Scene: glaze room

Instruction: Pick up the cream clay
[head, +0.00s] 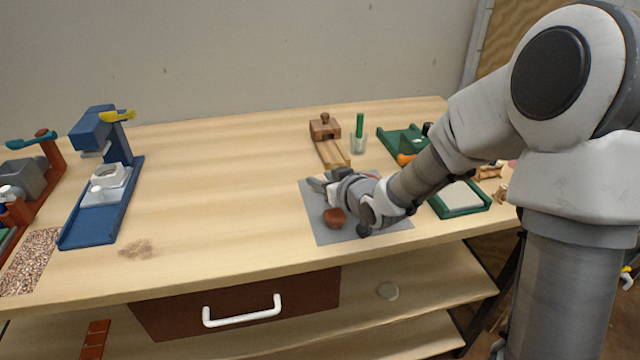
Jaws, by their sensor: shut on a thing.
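My gripper (319,184) reaches in from the right, low over the grey mat (318,232) on the bench. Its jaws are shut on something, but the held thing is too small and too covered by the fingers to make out. I cannot pick out the cream clay for certain in this view. A reddish-brown lump (334,217) lies on the mat, just in front of my gripper. My wrist and forearm hide the right part of the mat.
A wooden tool (325,128) and a glass with a green item (359,140) stand behind the mat. Green trays (460,211) lie to the right, partly behind my arm. A blue stand (100,190) is at the left. A drawer with a white handle (242,314) is below.

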